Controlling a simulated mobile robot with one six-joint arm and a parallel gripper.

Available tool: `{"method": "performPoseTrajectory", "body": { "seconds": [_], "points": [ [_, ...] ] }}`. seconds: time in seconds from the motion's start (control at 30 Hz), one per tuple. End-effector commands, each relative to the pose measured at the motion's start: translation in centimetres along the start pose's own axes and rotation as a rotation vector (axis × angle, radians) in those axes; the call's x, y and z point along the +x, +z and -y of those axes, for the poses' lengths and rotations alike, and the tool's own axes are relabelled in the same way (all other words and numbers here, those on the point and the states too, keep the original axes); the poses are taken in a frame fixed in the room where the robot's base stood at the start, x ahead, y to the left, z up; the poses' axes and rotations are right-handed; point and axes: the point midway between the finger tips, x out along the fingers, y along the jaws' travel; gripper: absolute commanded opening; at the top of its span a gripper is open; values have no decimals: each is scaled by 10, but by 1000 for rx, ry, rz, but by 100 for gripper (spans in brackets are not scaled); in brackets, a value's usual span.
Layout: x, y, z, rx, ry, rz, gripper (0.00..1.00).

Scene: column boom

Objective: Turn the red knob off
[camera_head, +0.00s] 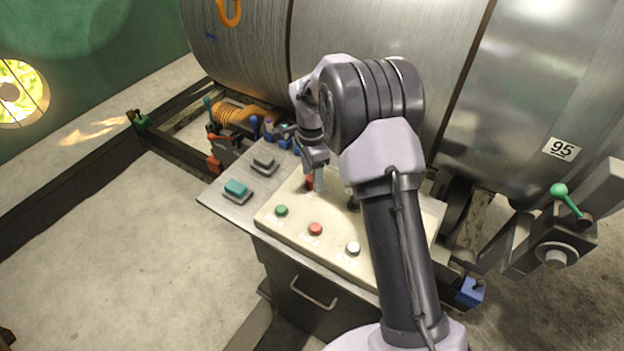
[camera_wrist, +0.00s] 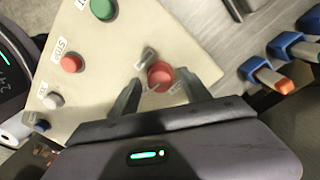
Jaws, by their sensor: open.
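The red knob (camera_wrist: 160,75) is on the cream control panel (camera_wrist: 140,30), and it lies between the two fingers of my gripper (camera_wrist: 163,80) in the wrist view. The fingers are open, one on each side of it; I cannot tell whether either touches it. A grey lever-like piece sticks out beside the knob. In the head view, my gripper (camera_head: 319,184) points down at the back of the panel, and part of the red knob (camera_head: 309,182) shows beside it.
The panel also has a green button (camera_head: 281,211), a red button (camera_head: 315,229) marked STOP in the wrist view, and a white button (camera_head: 352,248). A teal switch (camera_head: 236,188) sits on the metal desk at left. Blue and orange levers and a large metal drum (camera_head: 380,35) stand behind.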

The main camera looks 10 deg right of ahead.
Motion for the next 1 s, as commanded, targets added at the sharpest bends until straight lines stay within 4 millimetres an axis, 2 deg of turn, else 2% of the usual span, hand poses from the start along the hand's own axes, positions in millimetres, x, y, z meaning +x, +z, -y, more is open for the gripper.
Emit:
{"method": "performPoseTrajectory", "body": {
  "seconds": [0.3, 0.37, 0.6, 1.0],
  "points": [
    [5, 0, 0, 1, -1, 0, 55],
    [5, 0, 0, 0, -1, 0, 45],
    [5, 0, 0, 1, -1, 0, 0],
    [3, 0, 0, -80, -1, -3, 0]
  ]
}}
